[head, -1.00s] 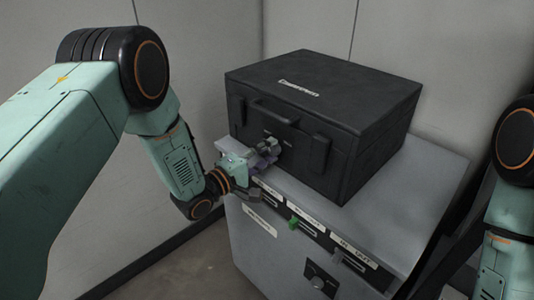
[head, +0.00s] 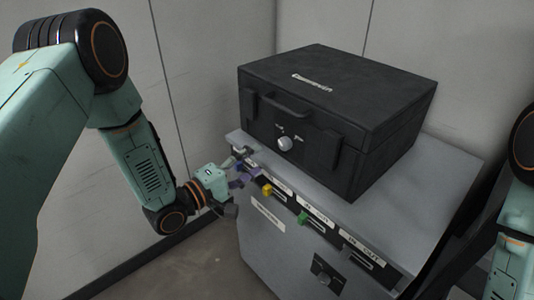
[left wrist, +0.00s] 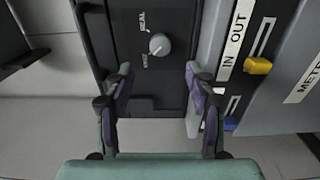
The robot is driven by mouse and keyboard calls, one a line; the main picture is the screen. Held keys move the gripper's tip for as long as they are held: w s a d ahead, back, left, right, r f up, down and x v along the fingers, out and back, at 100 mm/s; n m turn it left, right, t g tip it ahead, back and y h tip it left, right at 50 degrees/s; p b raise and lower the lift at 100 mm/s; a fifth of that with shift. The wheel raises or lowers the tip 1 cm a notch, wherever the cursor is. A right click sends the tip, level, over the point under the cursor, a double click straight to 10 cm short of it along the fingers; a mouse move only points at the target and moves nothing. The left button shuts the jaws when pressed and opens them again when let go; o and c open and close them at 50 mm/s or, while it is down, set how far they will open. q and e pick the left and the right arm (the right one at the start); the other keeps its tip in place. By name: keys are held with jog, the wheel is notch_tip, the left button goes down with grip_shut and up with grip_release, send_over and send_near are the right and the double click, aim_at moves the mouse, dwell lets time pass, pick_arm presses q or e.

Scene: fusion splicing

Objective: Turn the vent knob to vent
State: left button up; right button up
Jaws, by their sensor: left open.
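The vent knob (head: 285,143) is a round, light grey knob on the front of a black case (head: 330,85). It also shows in the left wrist view (left wrist: 159,44), with two small labels beside it that are too blurred to read surely. Which label the knob points to I cannot tell. My left gripper (head: 243,175) is apart from the knob, to its lower left in the head view. In the left wrist view its purple-padded fingers (left wrist: 158,92) are spread with nothing between them, and the knob lies beyond the tips. My right gripper is out of view.
The case stands on a grey cabinet (head: 262,232) with labelled slots along its front edge. A yellow slider (head: 266,190) and a green slider (head: 302,217) stick out near my left gripper. Below them is a dark knob panel (head: 327,275). Walls stand behind and left.

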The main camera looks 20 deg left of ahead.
pick_arm(q)
jog(key=shift+v, duration=1.65)
jog(key=s+a+f+m+g+y, duration=0.1)
jog(key=s+f+m+g+y, duration=0.25)
jog(key=f, duration=0.35)
jog(key=s+a+f+m+g+y, duration=0.1)
jog(key=s+f+m+g+y, duration=0.2)
jog(key=s+f, duration=0.3)
jog(key=s+f+m+g+y, duration=0.1)
jog(key=s+f+g, duration=0.3)
jog(key=s, duration=0.8)
jog(key=s+a+f+m+g+y, duration=0.1)
jog(key=s+f+m+g+y, duration=0.1)
jog(key=s, duration=1)
jog(key=shift+s+a+f+m+g, duration=0.2)
jog(key=shift+f+m+g, duration=0.65)
jog(key=shift+g, duration=0.4)
jog(key=shift+o, duration=0.4)
jog(key=shift+f+y, duration=0.1)
jog(key=shift+y, duration=0.15)
